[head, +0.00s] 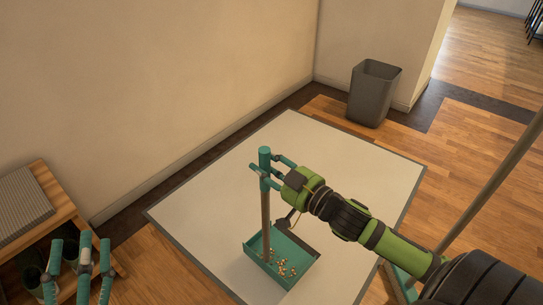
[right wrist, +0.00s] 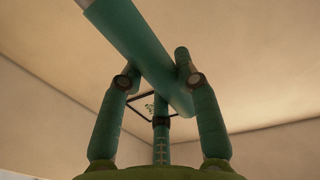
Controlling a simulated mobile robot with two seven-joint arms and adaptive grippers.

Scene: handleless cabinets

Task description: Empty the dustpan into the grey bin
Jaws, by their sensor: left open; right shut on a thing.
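The dustpan (head: 259,274) is a teal tray with an upright brown pole and a teal grip on top. Several small light and orange bits (head: 281,267) lie in its pan. My right gripper (head: 268,172) is shut on the teal grip at the top of the pole. In the right wrist view the grip (right wrist: 150,55) passes between my fingers. The pan is over the pale mat; I cannot tell if it touches it. The grey bin (head: 371,97) stands upright and open at the back right, apart from the dustpan. My left gripper (head: 76,262) is open and empty at the lower left.
The pale mat (head: 210,210) with a dark border is mostly clear. A wooden bench (head: 75,220) with a grey cushion and dark items below stands at the left. A long pole (head: 490,190) with a teal base (head: 396,284) stands at the right, behind my right arm. Walls meet behind the bin.

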